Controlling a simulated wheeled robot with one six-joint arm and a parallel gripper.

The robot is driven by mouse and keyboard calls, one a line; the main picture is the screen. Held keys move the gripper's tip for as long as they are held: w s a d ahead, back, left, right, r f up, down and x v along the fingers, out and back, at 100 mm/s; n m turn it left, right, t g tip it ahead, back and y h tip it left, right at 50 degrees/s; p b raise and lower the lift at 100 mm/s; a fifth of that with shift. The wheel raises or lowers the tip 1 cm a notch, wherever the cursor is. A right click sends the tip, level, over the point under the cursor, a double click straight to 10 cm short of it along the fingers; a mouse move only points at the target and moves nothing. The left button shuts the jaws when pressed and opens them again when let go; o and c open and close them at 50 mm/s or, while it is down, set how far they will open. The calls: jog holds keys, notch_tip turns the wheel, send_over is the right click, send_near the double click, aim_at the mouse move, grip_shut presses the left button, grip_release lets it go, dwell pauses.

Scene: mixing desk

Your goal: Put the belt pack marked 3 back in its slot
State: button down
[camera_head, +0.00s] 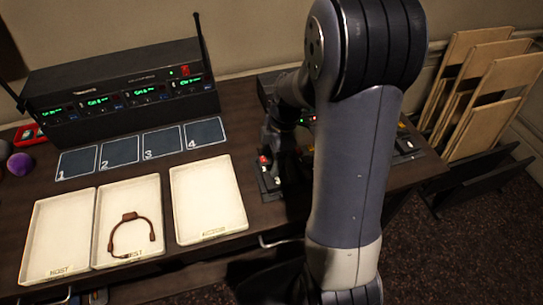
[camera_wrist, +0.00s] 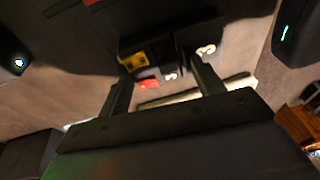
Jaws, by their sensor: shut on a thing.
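In the wrist view, my gripper (camera_wrist: 160,64) is shut on a dark belt pack (camera_wrist: 166,60). A yellow patch, a red part and a small white mark like a 3 show on or beside it. A second, larger white mark shows by the right finger; I cannot tell whether it is on the same pack. In the head view, a dark pack with a red top (camera_head: 264,161) shows left of my gripper, which my arm mostly hides. Four dark slots lie flat on the desk; the slot marked 3 (camera_head: 163,141) is empty.
A black receiver rack (camera_head: 118,93) with antennas stands behind the slots. Three cream trays (camera_head: 209,200) lie in front; the middle one holds a brown headband (camera_head: 131,236). A red box (camera_head: 28,135) is at far left. Folded wooden chairs (camera_head: 478,95) stand at right.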

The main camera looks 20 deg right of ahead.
dwell(0.3)
grip_release()
dwell(0.4)
jog(key=shift+r, duration=0.15)
dwell(0.3)
jog(key=shift+r+p, duration=2.3)
jog(key=shift+r, duration=1.1)
jog(key=shift+f, duration=0.15)
jog(key=shift+f+b, duration=2.25)
jog(key=shift+f, duration=1.1)
jog(key=shift+r, duration=0.1)
